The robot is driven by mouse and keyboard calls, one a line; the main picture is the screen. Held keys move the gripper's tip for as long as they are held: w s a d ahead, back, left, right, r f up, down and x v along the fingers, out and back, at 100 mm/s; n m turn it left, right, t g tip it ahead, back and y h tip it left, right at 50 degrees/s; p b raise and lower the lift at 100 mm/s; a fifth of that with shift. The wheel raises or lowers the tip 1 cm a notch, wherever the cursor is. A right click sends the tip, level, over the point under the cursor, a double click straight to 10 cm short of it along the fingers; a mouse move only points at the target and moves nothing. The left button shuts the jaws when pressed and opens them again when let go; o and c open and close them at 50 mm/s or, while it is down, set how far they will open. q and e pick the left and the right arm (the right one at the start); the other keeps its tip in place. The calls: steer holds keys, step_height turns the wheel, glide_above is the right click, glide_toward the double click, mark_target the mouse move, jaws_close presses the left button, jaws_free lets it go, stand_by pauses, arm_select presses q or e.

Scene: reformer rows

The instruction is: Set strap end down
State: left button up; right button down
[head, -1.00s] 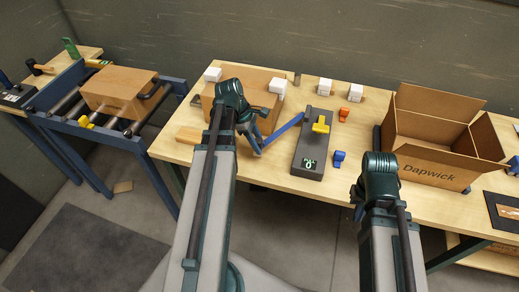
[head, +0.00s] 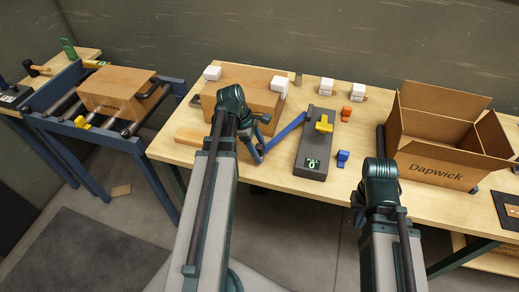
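A flat blue strap (head: 285,131) runs slanting from my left gripper up to the right, to the left side of the grey tensioner-like device (head: 314,160). My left gripper (head: 260,151) is at the strap's lower-left end, in front of the closed brown box (head: 262,92); its fingertips meet the strap and look shut on it, partly hidden by my wrist. The grey device has a yellow handle (head: 324,124) and a green-lit display (head: 312,164). My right gripper (head: 357,208) is at the table's front edge, small and mostly hidden by its wrist.
White blocks (head: 327,86) stand along the back of the table. Orange (head: 346,113) and blue (head: 342,157) pieces lie right of the device. An open Dapwick carton (head: 437,165) stands at right. Another box (head: 118,93) sits on the roller stand at left.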

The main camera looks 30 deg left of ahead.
arm_select(q)
steer(key=shift+r, duration=0.15)
steer(key=shift+a+r+p, duration=0.1)
steer(key=shift+r+p, duration=0.4)
steer(key=shift+p, duration=0.15)
steer(key=p+v, duration=1)
steer(key=v, duration=0.1)
steer(key=shift+f, duration=0.1)
steer(key=s+d+m+y, duration=0.2)
steer(key=s+d+m, duration=0.1)
steer(key=d+m, duration=0.9)
steer(key=s+d+f+m+g+y, duration=0.1)
steer(key=s+d+m+y, duration=0.2)
steer(key=d+m, duration=0.9)
steer(key=s+d, duration=0.1)
steer(key=d, duration=0.4)
steer(key=shift+d+f+y, duration=0.25)
steer(key=shift+y, duration=0.05)
steer(key=shift+a, duration=0.1)
